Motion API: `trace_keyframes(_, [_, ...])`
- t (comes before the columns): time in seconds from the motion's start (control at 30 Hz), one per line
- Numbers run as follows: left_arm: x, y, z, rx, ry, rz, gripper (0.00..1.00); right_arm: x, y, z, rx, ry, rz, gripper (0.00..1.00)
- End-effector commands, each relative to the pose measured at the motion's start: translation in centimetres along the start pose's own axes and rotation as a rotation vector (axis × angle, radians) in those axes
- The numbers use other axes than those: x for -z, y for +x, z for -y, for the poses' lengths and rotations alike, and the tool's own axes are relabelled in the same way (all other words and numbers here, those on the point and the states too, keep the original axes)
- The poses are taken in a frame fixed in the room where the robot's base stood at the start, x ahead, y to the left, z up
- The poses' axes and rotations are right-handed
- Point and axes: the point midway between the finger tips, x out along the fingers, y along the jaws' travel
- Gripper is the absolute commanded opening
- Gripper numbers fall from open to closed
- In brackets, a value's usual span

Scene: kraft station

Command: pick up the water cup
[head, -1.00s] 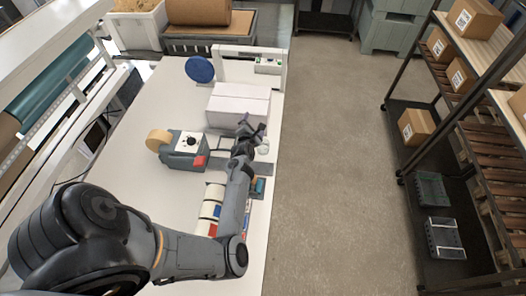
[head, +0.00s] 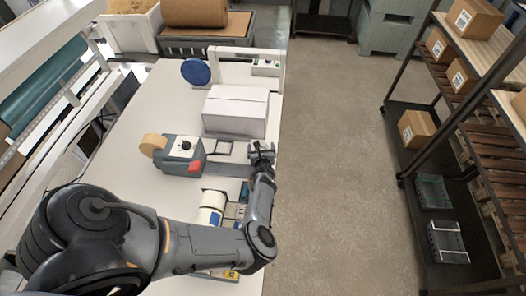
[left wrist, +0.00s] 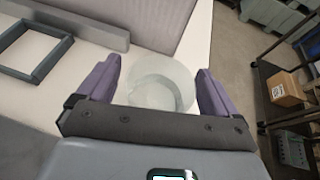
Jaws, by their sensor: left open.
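The water cup (left wrist: 163,84) is a clear, pale round cup in the left wrist view, standing on the white table near its right edge. My left gripper (left wrist: 155,90) is open, with one purple-grey finger on each side of the cup; I cannot tell whether they touch it. In the head view my left gripper (head: 262,148) is at the table's right edge, beside the white box, and hides most of the cup. My right gripper is in neither view.
A white box (head: 235,110) stands just behind the gripper. A grey tape dispenser (head: 182,155) is to its left, and a dark square frame (left wrist: 30,50) lies near the cup. Tape rolls (head: 210,207) sit near my forearm. Open floor (head: 340,150) lies right of the table.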

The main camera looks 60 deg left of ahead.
Motion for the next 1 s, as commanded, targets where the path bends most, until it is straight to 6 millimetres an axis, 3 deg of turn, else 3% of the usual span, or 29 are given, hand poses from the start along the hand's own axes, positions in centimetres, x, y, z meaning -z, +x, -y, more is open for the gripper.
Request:
trace_keyframes(0.3, [0.03,0.26,-0.21,-0.002,0.000,0.000,0.92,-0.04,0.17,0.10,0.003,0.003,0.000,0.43])
trace_keyframes(0.67, [0.03,0.26,-0.21,-0.002,0.000,0.000,0.37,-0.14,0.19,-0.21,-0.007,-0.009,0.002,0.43])
trace_keyframes(1.0, [-0.06,0.24,-0.20,-0.002,0.000,0.000,0.35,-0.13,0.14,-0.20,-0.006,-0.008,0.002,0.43])
